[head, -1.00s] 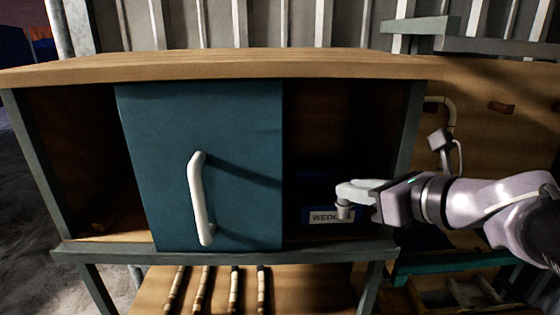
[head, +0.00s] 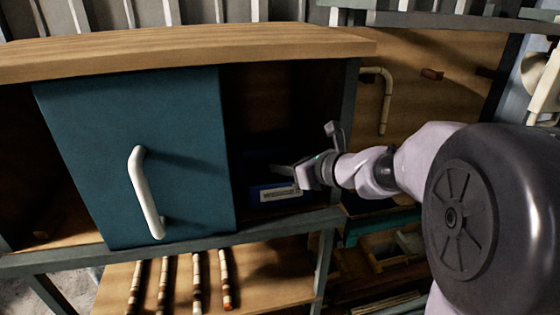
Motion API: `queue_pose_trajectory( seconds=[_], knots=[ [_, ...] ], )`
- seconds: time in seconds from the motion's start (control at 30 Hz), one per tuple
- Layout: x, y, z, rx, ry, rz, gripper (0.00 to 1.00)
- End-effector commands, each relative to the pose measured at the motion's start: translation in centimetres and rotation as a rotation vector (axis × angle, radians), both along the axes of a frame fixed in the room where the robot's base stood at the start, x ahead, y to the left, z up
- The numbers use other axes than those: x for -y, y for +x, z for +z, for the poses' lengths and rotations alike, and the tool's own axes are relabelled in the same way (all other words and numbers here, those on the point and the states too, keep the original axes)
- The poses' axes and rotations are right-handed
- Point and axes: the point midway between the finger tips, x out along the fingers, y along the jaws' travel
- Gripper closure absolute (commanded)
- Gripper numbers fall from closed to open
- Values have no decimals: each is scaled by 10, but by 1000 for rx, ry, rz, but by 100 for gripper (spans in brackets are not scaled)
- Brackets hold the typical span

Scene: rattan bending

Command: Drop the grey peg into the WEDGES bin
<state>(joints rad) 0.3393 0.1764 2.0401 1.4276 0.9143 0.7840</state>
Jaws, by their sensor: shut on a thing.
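The blue bin (head: 256,197) stands inside the right opening of the cabinet, with a pale label on its front that is too small to read now. My gripper (head: 284,171) reaches in from the right, over the bin's top edge. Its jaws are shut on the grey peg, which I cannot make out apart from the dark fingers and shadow. The bin's inside is hidden.
A teal sliding door (head: 135,130) with a white handle (head: 146,195) covers the cabinet's middle, left of the bin. A cabinet side post (head: 343,140) stands close to my arm. Several rattan rods (head: 197,280) lie on the shelf below.

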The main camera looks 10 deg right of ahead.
Motion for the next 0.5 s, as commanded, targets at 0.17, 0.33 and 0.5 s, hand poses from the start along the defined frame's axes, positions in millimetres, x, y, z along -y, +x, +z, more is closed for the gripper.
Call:
queue_pose_trajectory(
  seconds=[0.17, 0.33, 0.5],
  knots=[
    [0, 0, -2, 0, 0, 0, 100],
    [0, 0, -8, 0, 0, 0, 100],
    [0, 0, -12, 0, 0, 0, 100]
  ],
)
